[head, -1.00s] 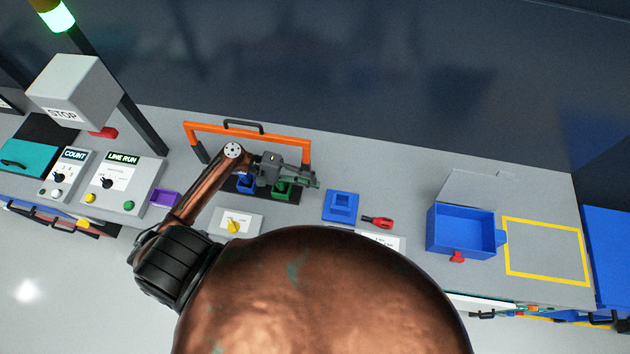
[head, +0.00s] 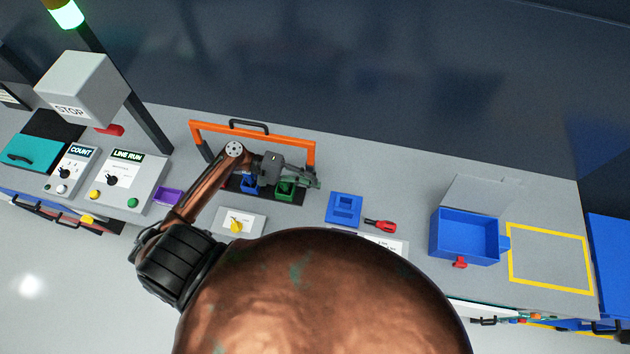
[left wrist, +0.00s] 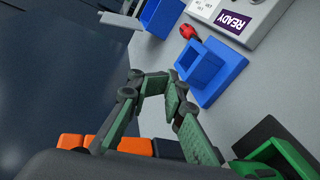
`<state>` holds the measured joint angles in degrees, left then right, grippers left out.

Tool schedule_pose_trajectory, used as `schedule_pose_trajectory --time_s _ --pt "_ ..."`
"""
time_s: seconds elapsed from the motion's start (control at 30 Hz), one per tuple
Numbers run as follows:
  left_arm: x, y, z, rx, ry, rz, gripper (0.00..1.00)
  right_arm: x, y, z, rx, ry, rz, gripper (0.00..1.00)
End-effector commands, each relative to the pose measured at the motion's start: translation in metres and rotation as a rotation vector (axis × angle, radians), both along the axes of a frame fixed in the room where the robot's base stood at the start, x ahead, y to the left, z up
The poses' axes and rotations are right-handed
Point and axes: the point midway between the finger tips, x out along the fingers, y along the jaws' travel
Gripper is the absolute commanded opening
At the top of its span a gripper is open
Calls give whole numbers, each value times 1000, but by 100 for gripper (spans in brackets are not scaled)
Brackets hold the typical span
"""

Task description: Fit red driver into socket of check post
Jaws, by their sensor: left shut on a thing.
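The red driver (head: 380,226) lies on the bench just right of a blue block on a flat blue base (head: 344,209), which looks like the check post. In the left wrist view the block (left wrist: 202,66) has a square open socket on top, and the red driver (left wrist: 188,32) lies beyond it. My left gripper (head: 312,182) is left of the block, above the green bin. In the left wrist view its fingers (left wrist: 155,80) are close together; the thing between them cannot be made out. My right gripper is not in view.
An orange frame (head: 250,135) stands behind a blue bin (head: 248,184) and a green bin (head: 285,188). An open blue box (head: 465,238) stands right of the driver. A yellow outlined area (head: 550,258) at the right is empty. Control boxes (head: 125,180) stand at the left.

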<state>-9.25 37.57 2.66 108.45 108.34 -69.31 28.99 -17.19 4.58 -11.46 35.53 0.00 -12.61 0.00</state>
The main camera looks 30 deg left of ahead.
Motion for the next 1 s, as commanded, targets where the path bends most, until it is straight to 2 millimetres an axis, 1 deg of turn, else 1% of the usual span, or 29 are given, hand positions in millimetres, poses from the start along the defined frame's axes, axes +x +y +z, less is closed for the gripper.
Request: schedule_pose_trajectory --time_s 1.0 --pt "-1 29 0 2 -21 21 0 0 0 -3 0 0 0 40"
